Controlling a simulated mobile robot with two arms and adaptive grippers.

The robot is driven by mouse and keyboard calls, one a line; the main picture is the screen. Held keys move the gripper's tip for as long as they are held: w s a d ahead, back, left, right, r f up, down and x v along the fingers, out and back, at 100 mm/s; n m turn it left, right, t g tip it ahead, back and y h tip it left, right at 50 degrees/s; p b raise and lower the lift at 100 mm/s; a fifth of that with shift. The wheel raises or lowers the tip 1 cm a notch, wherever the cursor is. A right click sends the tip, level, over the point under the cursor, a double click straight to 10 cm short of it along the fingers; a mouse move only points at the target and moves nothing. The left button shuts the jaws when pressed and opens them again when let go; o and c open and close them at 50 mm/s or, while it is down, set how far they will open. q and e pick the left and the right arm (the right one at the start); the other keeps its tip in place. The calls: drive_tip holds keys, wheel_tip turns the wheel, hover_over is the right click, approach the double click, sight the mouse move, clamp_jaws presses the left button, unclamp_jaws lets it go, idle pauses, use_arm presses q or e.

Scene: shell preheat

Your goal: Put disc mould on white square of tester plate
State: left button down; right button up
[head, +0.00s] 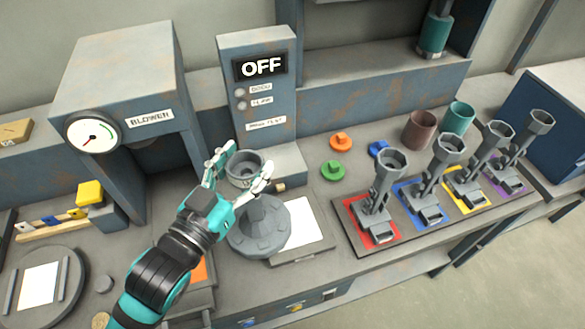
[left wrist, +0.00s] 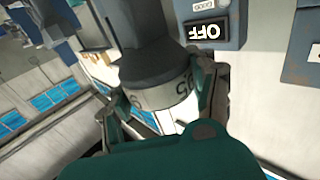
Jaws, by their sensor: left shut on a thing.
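The disc mould (head: 259,228) is grey, with a wide round disc at the bottom and a cup-like top. My left gripper (head: 244,170) is shut on its upper part, and the mould looks upright. In the left wrist view the mould (left wrist: 150,62) fills the space between my fingers (left wrist: 160,105), with dark markings on its side. The tester plate (head: 275,258) is a grey slab with a white square (head: 308,226). In the head view the disc overlaps the plate's left part. Whether it touches the plate, I cannot tell. My right gripper is not in view.
A panel reading OFF (head: 261,66) stands behind the plate. A rack with several grey moulds on coloured squares (head: 352,235) is to the right. Green (head: 333,170) and orange (head: 341,142) pieces lie behind. The blower (head: 120,100) stands at the left.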

use_arm(q)
drive_tip(key=w+d+f+p, duration=0.2)
drive_tip(key=w+d+f, duration=0.2)
drive_tip(key=d, duration=0.4)
drive_tip(key=shift+w+p, duration=0.35)
drive_tip(key=shift+w, duration=0.3)
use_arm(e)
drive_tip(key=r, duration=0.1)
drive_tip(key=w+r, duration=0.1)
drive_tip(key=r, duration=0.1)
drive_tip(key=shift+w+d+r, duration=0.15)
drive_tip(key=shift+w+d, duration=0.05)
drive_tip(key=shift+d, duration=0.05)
use_arm(q)
drive_tip(key=shift+f, duration=0.15)
drive_tip(key=shift+c, duration=1.8)
unclamp_jaws()
drive_tip(key=shift+f, duration=0.15)
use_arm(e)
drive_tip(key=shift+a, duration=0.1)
use_arm(q)
drive_tip(key=b, duration=0.3)
hover_over(253, 205)
drive_tip(key=s+d, duration=0.3)
drive_tip(key=shift+s+a, duration=0.4)
drive_tip(key=shift+a, duration=0.1)
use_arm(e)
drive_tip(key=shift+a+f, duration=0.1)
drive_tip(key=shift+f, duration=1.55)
